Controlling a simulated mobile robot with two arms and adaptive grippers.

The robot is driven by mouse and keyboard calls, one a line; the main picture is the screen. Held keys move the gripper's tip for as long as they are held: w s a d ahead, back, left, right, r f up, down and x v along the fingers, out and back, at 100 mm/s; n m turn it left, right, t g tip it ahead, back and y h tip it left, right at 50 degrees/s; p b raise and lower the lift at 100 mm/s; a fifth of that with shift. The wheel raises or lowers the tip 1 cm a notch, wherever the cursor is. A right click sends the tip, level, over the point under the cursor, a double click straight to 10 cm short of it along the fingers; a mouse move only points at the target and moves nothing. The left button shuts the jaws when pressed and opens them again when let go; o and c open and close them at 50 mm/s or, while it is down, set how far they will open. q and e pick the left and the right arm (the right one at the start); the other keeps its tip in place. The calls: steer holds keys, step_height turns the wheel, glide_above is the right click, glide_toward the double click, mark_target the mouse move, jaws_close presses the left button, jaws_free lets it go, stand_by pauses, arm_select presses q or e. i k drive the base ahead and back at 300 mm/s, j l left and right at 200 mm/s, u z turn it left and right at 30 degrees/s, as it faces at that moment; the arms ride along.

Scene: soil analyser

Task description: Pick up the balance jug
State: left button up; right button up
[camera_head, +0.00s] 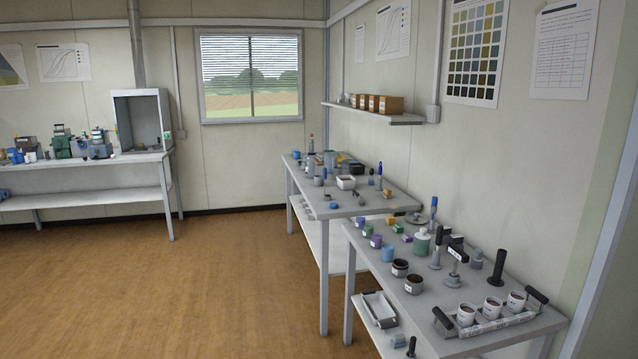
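I cannot tell for sure which thing is the balance jug; the items are small and far off. A green and white jar (421,241) stands on the near bench among other lab items. A blue cup (387,253) stands to its left on the same bench. A small white container (346,182) stands on the farther bench. Neither of my grippers is in view.
The near bench (463,288) holds a tray (487,326) with three white cups at its front right. Beyond it is a second crowded bench (376,205). A third bench (85,162) with a fume hood (143,121) stands far left. The wooden floor (190,290) is clear.

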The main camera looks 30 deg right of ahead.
mark_target(330, 158)
steer(key=i+z, duration=0.4)
steer(key=i, duration=2)
steer(key=i+l, duration=0.1)
steer(key=i, duration=2.15)
steer(key=i+z, duration=0.2)
steer(key=i, duration=0.3)
steer(key=i+j+z, duration=0.15)
steer(key=i, duration=0.35)
steer(key=i+j+z, duration=0.2)
steer(key=i, duration=0.3)
steer(key=i+j+z, duration=0.15)
steer(key=i+j, duration=0.15)
steer(key=i, duration=0.15)
